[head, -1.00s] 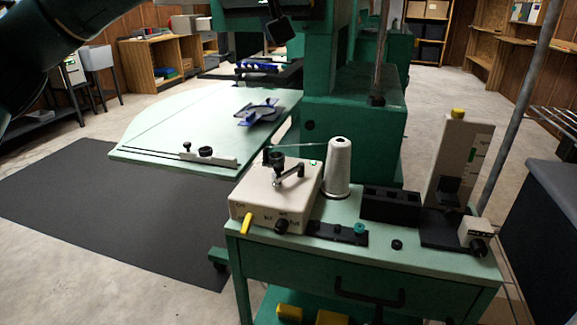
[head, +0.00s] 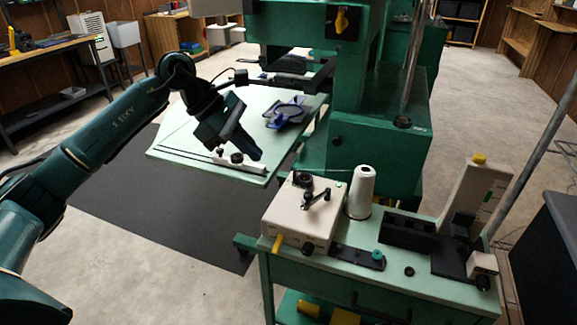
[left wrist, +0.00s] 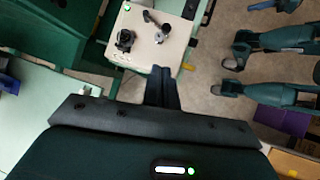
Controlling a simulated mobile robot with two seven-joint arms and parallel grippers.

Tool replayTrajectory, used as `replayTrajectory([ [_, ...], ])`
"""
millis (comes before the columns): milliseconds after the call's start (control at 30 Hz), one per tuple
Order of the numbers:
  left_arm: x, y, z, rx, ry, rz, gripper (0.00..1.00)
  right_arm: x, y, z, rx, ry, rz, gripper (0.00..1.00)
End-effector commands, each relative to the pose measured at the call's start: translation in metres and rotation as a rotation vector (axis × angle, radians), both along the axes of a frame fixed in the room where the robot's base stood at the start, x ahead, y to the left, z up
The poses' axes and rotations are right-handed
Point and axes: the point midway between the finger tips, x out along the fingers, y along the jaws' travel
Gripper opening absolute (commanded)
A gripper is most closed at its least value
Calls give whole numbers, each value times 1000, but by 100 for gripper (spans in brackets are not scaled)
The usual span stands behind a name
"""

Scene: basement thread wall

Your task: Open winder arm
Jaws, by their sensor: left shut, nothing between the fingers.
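The winder is a cream box (head: 285,225) on the green cart, with a dark round post (head: 302,180) and a short black winder arm (head: 318,196) on top. My right gripper is not in view.
A white thread cone (head: 361,190) stands right behind the box, with a black tray (head: 407,231) beside it. The pale green machine table (head: 185,135) lies beneath and behind my left gripper. A green machine column (head: 370,150) rises behind the cart.

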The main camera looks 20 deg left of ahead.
Motion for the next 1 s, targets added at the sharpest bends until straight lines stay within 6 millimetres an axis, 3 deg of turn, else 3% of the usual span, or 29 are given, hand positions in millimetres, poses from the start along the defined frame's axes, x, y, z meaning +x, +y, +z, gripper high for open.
replayTrajectory([
  [33, -5, 7, 1, -34, 49, 45, 0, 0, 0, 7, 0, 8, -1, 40],
  [233, -14, 19, -5, -109, 146, 149, 0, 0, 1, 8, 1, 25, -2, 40],
  [633, -15, 19, -7, -117, 156, 161, 0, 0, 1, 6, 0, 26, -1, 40],
  [767, -13, 13, -13, -117, 158, 158, 0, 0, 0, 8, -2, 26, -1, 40],
  [1000, -6, -15, -46, -119, 161, 155, 0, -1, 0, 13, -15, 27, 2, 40],
])
